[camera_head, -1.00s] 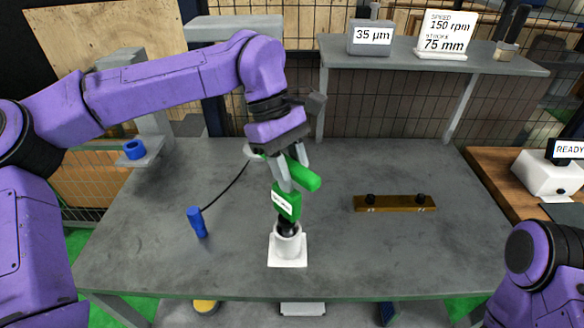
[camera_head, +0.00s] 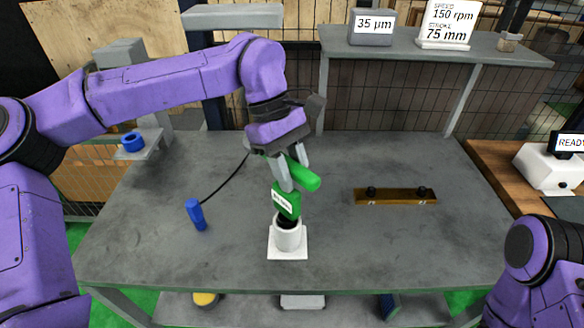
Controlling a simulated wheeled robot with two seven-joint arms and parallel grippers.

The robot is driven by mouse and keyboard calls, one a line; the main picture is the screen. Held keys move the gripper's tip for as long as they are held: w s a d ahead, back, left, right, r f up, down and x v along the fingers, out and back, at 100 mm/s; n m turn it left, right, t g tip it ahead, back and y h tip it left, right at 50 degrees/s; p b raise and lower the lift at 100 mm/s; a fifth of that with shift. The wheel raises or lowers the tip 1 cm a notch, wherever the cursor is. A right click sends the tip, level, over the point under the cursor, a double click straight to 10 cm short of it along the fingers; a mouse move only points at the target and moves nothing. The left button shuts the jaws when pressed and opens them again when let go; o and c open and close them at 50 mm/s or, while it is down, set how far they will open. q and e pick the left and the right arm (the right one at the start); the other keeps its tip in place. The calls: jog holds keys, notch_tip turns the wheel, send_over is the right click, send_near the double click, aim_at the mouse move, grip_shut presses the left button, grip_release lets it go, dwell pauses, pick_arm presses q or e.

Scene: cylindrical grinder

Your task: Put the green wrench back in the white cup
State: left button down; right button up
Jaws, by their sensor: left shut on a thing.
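The green wrench (camera_head: 287,203) has a T-shaped green handle and a white label on its body. My left gripper (camera_head: 291,181) is shut on it near the top of the handle. The white cup (camera_head: 288,239) stands on a square white base on the grey table, straight below the wrench. The wrench's dark lower end is at the cup's mouth and seems to reach into it; how deep is hidden by the cup wall. The wrench is close to upright. My right gripper is not in view; only part of my right arm shows at the lower right.
A brass bar (camera_head: 395,196) with black knobs lies to the right. A blue ring (camera_head: 132,142) sits on a small shelf at left.

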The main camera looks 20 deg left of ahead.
pick_arm(q)
jog(key=shift+f+b, duration=0.5)
jog(key=shift+f, duration=0.6)
jog(key=c, duration=0.7)
grip_release()
jog(key=v, duration=1)
jog(key=shift+a+r, duration=0.1)
jog(key=shift+r, duration=0.2)
jog(key=shift+f, duration=0.1)
